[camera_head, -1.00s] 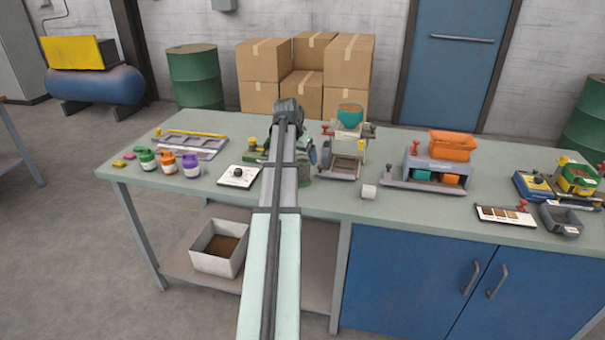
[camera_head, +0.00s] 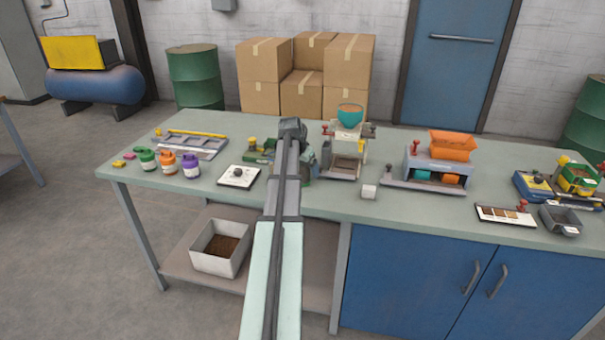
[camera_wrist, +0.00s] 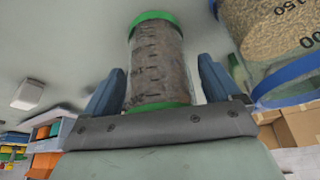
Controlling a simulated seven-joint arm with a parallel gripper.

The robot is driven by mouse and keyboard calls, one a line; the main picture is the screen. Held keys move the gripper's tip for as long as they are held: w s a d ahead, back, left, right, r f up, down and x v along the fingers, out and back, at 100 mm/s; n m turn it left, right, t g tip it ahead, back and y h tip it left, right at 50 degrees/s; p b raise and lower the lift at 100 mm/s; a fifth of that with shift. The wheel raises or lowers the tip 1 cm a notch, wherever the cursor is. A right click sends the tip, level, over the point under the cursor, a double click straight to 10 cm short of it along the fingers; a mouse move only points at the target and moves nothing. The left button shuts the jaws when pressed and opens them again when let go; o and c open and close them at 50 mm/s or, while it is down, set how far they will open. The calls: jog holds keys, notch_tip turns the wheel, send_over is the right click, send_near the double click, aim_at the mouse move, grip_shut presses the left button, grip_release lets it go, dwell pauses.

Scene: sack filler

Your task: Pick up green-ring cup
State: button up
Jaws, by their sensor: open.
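The green-ring cup (camera_wrist: 157,62) is a clear cylinder with green rings at both ends and grey-brown material showing in it. In the wrist view it lies between the two blue fingers of my gripper (camera_wrist: 160,88), with a visible gap on each side. My gripper is open. In the head view my own arm hides most of the gripper and the cup, near the middle of the bench.
A blue-ring cup (camera_wrist: 275,45) with grainy tan contents and number marks stands close to the right finger in the wrist view. The filler stand (camera_head: 345,150) and a small white block (camera_head: 369,191) are right of my arm; a white dial panel (camera_head: 239,176) is left.

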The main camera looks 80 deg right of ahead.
jog(key=c, duration=1)
jog(key=shift+r, duration=0.1)
jog(key=shift+c, duration=0.2)
notch_tip(320, 180, up, 9)
jog(key=w+d+r, duration=0.2)
jog(key=w+d, duration=1.1)
jog(key=w, duration=0.3)
jog(key=shift+d+r, duration=0.2)
jog(key=shift+d, duration=0.1)
